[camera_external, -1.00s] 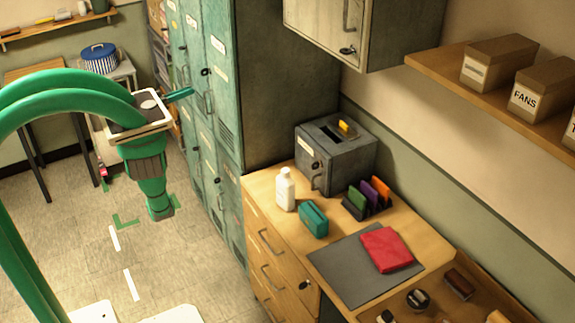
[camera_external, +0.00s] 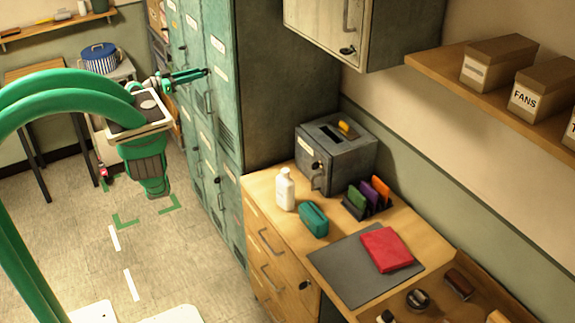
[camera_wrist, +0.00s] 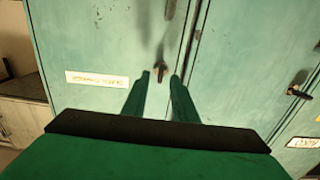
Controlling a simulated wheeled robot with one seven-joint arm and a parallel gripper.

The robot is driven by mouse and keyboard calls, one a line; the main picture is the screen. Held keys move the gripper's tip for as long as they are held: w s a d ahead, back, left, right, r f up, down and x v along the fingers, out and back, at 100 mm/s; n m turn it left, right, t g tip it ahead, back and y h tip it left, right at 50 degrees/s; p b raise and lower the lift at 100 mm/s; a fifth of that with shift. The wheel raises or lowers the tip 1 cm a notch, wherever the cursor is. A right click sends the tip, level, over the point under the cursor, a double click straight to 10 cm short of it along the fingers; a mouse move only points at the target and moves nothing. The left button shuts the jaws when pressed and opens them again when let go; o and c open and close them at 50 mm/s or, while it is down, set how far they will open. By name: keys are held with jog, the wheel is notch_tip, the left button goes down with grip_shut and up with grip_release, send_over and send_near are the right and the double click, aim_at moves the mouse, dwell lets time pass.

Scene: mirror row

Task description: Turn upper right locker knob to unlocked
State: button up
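The teal locker bank (camera_external: 255,110) stands in the middle left of the external view. Its upper right door (camera_external: 216,105) has a small label near the top and a handle lower down. My gripper (camera_external: 205,72) reaches that door at the height of its knob and hides the knob there. In the wrist view, the dark knob (camera_wrist: 160,72) shows between the fingertips of my gripper (camera_wrist: 161,77). The fingers are apart, one on each side of it in the picture. I cannot tell whether they touch it.
In the wrist view, another dark knob (camera_wrist: 299,92) is at the right and a label (camera_wrist: 97,79) at the left. In the external view, a grey box (camera_external: 335,155) stands on the wooden desk (camera_external: 265,190) right of the lockers. The floor (camera_external: 90,230) before the lockers is clear.

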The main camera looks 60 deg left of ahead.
aim_at(209, 70)
jog(key=shift+w, duration=1.25)
jog(key=shift+c, duration=0.6)
grip_shut()
jog(key=shift+n, duration=0.4)
jog(key=n, duration=1.7)
jog(key=shift+a+f, duration=0.15)
jog(key=shift+a, duration=0.05)
